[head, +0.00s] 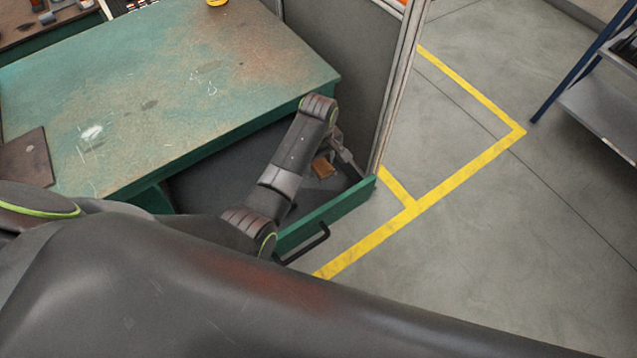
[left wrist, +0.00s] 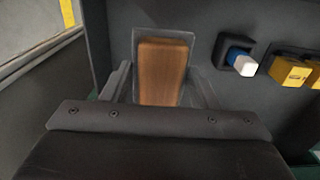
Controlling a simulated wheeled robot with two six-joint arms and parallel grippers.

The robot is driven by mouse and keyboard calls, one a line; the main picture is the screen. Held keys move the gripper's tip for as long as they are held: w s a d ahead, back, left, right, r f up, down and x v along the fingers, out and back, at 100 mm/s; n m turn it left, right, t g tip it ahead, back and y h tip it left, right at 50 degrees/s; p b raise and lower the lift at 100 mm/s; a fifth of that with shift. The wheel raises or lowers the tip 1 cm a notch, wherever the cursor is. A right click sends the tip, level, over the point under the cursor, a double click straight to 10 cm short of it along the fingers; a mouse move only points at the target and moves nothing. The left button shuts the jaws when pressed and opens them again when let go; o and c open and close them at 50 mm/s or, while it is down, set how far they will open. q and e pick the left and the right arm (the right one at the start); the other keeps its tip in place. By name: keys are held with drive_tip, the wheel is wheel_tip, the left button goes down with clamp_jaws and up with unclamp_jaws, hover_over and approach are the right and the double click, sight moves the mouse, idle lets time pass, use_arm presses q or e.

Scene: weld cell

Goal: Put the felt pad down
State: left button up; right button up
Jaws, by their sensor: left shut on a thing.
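The felt pad, a brown block (head: 322,169), is at my left gripper (head: 345,163) inside the open green drawer (head: 335,207). In the left wrist view the pad (left wrist: 163,62) stands between the two fingers of the left gripper (left wrist: 161,88), which is shut on it. A rectangular recess outline in the dark drawer lining (left wrist: 205,72) surrounds the pad in that view. I cannot tell whether the pad touches the bottom. The fingers and palm hide its near end. My right gripper is not in view.
A blue and white item (left wrist: 241,62) and a yellow item (left wrist: 290,72) sit in other recesses to the right. The green bench (head: 170,80) stands beside the drawer, and a grey panel (head: 340,65) rises behind it. Floor with yellow lines (head: 460,176) is clear at right.

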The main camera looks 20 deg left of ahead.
sight(319, 161)
use_arm(q)
wheel_tip(319, 161, down, 4)
drive_tip(key=shift+r, duration=0.25)
drive_tip(key=shift+f+b, duration=0.3)
drive_tip(key=shift+f, duration=0.45)
drive_tip(key=shift+w+f+b, duration=0.1)
drive_tip(key=shift+f+b, duration=0.2)
drive_tip(key=shift+f, duration=1.3)
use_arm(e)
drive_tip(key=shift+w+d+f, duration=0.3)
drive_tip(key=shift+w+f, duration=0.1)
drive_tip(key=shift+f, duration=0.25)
use_arm(q)
drive_tip(key=shift+f, duration=0.15)
drive_tip(key=o, duration=1)
drive_tip(key=shift+o, duration=0.2)
wheel_tip(319, 161, up, 12)
drive_tip(key=shift+r+p, duration=0.2)
drive_tip(key=shift+p, duration=0.85)
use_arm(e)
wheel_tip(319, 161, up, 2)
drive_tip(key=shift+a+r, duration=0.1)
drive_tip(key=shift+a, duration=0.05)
